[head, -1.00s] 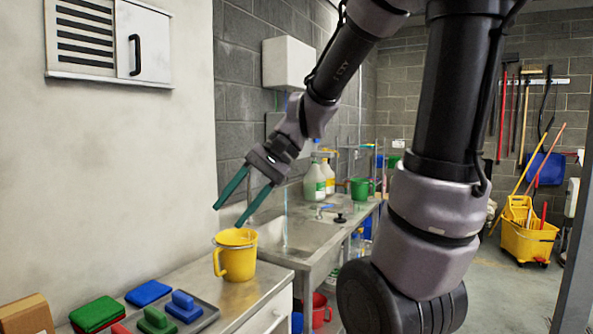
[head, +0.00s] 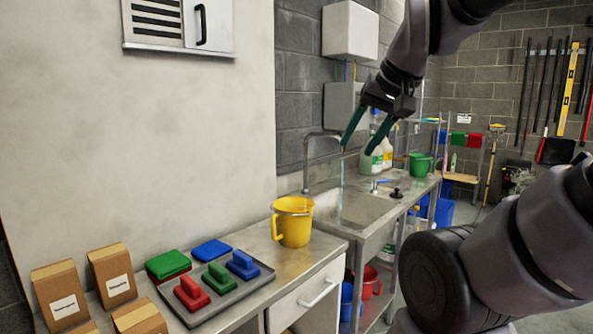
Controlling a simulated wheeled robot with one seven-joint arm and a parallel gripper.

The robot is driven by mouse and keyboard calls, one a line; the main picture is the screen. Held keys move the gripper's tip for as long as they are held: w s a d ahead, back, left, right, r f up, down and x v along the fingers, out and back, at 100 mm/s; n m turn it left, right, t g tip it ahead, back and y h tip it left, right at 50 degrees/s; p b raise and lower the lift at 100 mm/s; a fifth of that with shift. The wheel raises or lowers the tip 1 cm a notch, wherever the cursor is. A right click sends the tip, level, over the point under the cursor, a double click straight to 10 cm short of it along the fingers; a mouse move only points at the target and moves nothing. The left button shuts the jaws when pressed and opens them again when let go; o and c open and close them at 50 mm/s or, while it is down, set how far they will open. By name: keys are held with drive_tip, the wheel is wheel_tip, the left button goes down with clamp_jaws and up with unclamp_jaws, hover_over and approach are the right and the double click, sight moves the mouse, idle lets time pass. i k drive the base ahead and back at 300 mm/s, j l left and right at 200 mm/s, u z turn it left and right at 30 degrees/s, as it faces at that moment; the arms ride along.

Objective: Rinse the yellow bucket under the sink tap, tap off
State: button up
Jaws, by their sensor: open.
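The yellow bucket (head: 293,226) stands upright on the metal counter, just left of the sink (head: 362,208). Its handle side faces left. The grey tap (head: 307,160) arches over the sink. A thin pale blue streak below its spout looks like running water. A blue lever (head: 380,182) sits near the sink's far end. My gripper (head: 357,149) has two green fingers, spread apart and empty. It is in the air, above and to the right of the bucket in the picture, and is not touching it. The fingers overlap the spout end in view.
A grey tray (head: 240,287) with red, green and blue brushes lies left of the bucket, beside folded cloths and cardboard boxes. White bottles (head: 372,163) and a green bucket (head: 420,165) stand beyond the sink. A red bucket (head: 371,282) is below.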

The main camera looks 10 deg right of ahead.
sight(376, 182)
drive_tip(key=i+l, duration=0.1)
drive_tip(key=l, duration=0.4)
drive_tip(key=i+l, duration=0.1)
drive_tip(key=l, duration=0.4)
drive_tip(key=i+l, duration=0.45)
drive_tip(key=l, duration=0.3)
drive_tip(key=i+l, duration=0.45)
drive_tip(key=l, duration=0.3)
drive_tip(key=i+l, duration=0.45)
drive_tip(key=l, duration=0.3)
drive_tip(key=i+l, duration=0.15)
drive_tip(key=i, duration=0.25)
drive_tip(key=i+l, duration=0.2)
drive_tip(key=i, duration=0.15)
drive_tip(key=u, duration=0.05)
